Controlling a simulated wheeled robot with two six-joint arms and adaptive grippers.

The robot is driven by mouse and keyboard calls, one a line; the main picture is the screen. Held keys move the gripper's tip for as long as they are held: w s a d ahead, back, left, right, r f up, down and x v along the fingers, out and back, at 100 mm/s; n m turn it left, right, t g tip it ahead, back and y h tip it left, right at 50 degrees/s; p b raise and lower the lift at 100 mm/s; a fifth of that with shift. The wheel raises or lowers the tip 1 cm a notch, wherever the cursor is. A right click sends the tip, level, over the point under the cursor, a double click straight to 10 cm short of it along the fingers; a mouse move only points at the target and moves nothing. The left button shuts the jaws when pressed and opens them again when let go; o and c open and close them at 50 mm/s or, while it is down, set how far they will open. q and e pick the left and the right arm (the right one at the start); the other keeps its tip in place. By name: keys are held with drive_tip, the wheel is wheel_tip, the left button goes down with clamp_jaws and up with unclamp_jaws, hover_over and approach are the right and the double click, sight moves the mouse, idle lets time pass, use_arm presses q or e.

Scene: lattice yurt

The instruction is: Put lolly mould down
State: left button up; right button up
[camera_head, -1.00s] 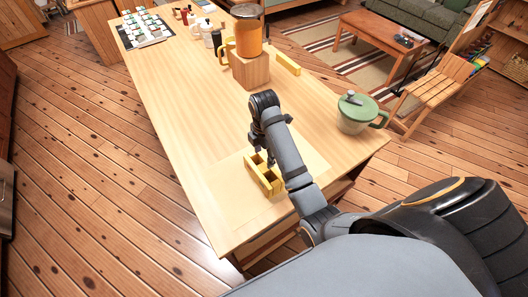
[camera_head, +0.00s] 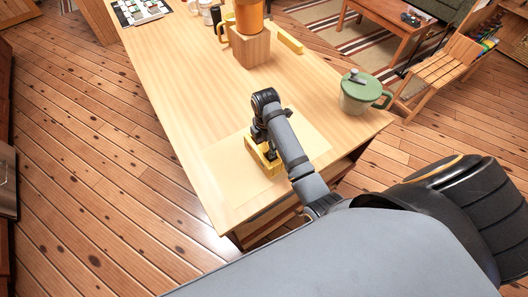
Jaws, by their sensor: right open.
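The yellow lolly mould (camera_head: 264,164) sits on a pale mat (camera_head: 226,174) at the near end of the long wooden table. The right gripper (camera_head: 262,143) is directly at the mould, its dark fingers open at the mould's upper part. My gripper and forearm hide part of the mould, so I cannot tell whether the fingers touch it. My left gripper is not in view.
A green-lidded pot (camera_head: 362,92) stands at the table's right edge. A wooden block (camera_head: 250,47) bears an orange jar (camera_head: 249,16), with a yellow bar (camera_head: 290,40) beside it. The table's left middle (camera_head: 185,90) is clear.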

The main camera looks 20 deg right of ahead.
drive_tip(key=f, duration=0.1)
drive_tip(key=f+p, duration=0.1)
drive_tip(key=f, duration=0.2)
drive_tip(key=shift+w+a+p, duration=0.2)
drive_tip(key=shift+w+p, duration=0.05)
drive_tip(key=shift+p, duration=0.05)
drive_tip(key=shift+f, duration=0.5)
drive_tip(key=shift+c, duration=0.4)
drive_tip(key=c, duration=1.2)
clamp_jaws()
drive_tip(key=shift+w+r, duration=0.1)
drive_tip(key=shift+r, duration=0.05)
